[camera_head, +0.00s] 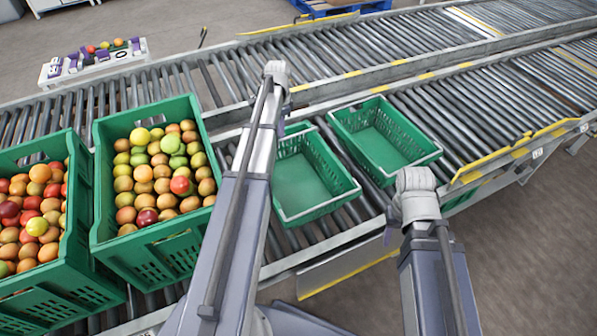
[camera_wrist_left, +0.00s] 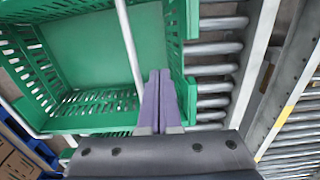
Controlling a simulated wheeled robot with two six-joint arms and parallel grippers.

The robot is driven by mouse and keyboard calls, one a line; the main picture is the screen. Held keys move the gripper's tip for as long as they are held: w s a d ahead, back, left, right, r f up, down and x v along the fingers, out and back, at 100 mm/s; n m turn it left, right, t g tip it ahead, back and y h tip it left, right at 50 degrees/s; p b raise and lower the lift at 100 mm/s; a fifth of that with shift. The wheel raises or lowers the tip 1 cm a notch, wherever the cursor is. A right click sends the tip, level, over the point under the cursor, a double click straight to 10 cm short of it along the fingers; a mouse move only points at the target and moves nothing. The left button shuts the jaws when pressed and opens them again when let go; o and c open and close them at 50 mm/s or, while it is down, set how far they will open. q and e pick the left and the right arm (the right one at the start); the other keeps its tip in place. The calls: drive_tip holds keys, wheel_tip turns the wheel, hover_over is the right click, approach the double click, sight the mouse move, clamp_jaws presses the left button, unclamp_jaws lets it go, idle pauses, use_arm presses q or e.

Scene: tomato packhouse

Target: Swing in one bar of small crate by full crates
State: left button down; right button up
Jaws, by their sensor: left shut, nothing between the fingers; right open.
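The small green crate by the full crates (camera_head: 318,206) is empty and stands on the rollers, partly hidden by my left arm. In the left wrist view a green crate (camera_wrist_left: 88,45) fills the upper left. One pale bar (camera_wrist_left: 128,42) crosses over its opening, and another pale bar (camera_wrist_left: 22,117) shows at the lower left. My left gripper (camera_wrist_left: 160,76) is shut and empty, with its purple fingers beside the crossing bar, close to the crate's slotted end. I cannot tell whether they touch. In the head view it is mostly hidden behind my arm.
Two large green crates full of tomatoes (camera_head: 98,200) (camera_head: 70,285) stand to the left. A second empty small crate (camera_head: 432,158) stands to the right. Rollers (camera_head: 465,110) at the right are clear.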

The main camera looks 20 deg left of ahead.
use_arm(q)
drive_tip(key=shift+r, duration=0.1)
idle(0.3)
wheel_tip(320, 180, up, 7)
drive_tip(key=p, duration=0.7)
idle(0.5)
drive_tip(key=s+d+r+n+p, duration=0.1)
drive_tip(key=s+d+r+p, duration=0.2)
drive_tip(key=s+d, duration=0.5)
drive_tip(key=s+d+r+n+p, duration=0.2)
drive_tip(key=s+d, duration=0.6)
drive_tip(key=d, duration=0.5)
drive_tip(key=s+d+r+n+y+p, duration=0.1)
drive_tip(key=s+d+r+p, duration=0.3)
drive_tip(key=s+d, duration=0.3)
drive_tip(key=d, duration=0.4)
drive_tip(key=shift+s+d, duration=0.3)
drive_tip(key=shift+s, duration=0.1)
